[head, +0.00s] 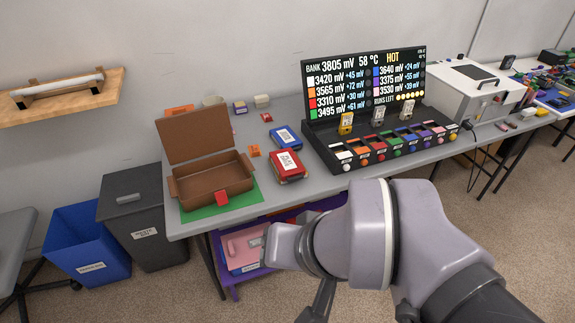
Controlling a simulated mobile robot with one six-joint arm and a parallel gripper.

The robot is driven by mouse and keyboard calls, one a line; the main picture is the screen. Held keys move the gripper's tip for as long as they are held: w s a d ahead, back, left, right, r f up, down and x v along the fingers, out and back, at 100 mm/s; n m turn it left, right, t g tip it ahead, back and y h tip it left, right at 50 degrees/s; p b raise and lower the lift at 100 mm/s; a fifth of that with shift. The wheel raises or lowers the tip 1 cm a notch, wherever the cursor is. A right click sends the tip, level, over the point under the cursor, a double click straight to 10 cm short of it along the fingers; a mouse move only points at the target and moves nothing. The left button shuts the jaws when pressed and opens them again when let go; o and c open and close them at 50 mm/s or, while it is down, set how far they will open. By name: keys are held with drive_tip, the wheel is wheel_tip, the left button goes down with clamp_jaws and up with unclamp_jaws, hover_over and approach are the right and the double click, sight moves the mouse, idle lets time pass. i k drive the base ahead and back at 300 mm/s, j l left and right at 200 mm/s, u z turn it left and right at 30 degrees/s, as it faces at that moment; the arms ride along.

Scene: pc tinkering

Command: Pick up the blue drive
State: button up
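The blue drive (286,137) lies flat on the grey table, with a pale label on its top. It is behind a red box-shaped item (287,165) with a white label and left of the black display stand. My arm comes in from the lower right and fills the lower middle of the view. I cannot make out any gripper fingers, so I cannot tell what my gripper holds. The blue drive is not covered by my arm.
An open brown case (213,190) stands on a green mat (246,194) at the left. The black display stand (327,146) holds a row of coloured cells. Small items lie at the table's back. Blue (78,240) and black bins (150,225) stand left of the table.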

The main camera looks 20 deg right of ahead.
sight(284, 137)
drive_tip(key=i+l+u, duration=0.2)
drive_tip(key=i+l, duration=0.4)
drive_tip(key=i+l+u, duration=0.2)
drive_tip(key=i+l, duration=0.35)
drive_tip(key=l, duration=0.15)
